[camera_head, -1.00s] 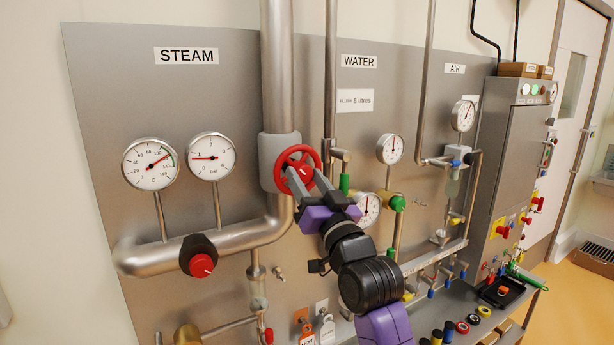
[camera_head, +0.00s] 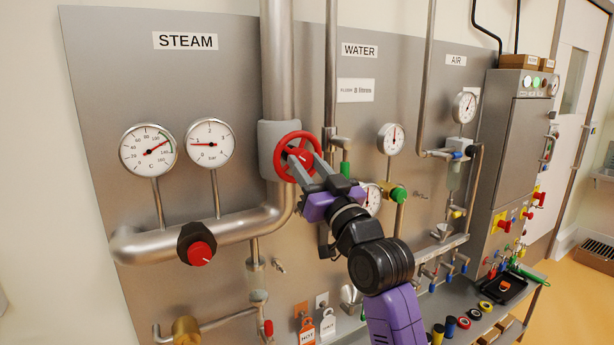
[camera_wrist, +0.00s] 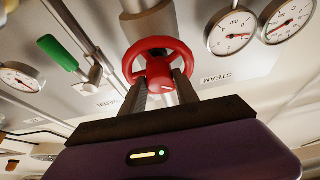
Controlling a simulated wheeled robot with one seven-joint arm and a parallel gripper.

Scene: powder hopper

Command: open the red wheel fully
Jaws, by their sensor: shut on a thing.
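The red wheel (camera_head: 297,156) is mounted on the grey valve body of the thick steam pipe. It also shows in the wrist view (camera_wrist: 150,58), seen from close up. My gripper (camera_head: 297,165) reaches it from the lower right. Its two grey fingers are shut on the red hub at the middle of the wheel, inside the rim. In the wrist view the fingertips (camera_wrist: 161,86) lie on either side of the hub. A white line marks the hub face. The far side of the wheel is hidden.
Two steam gauges (camera_head: 148,150) and (camera_head: 209,145) stand left of the wheel. A red-capped knob (camera_head: 199,253) sits on the pipe below. A green-handled valve (camera_head: 398,194) and a water gauge (camera_head: 391,139) are to the right. A shelf with coloured rolls (camera_head: 463,323) is lower right.

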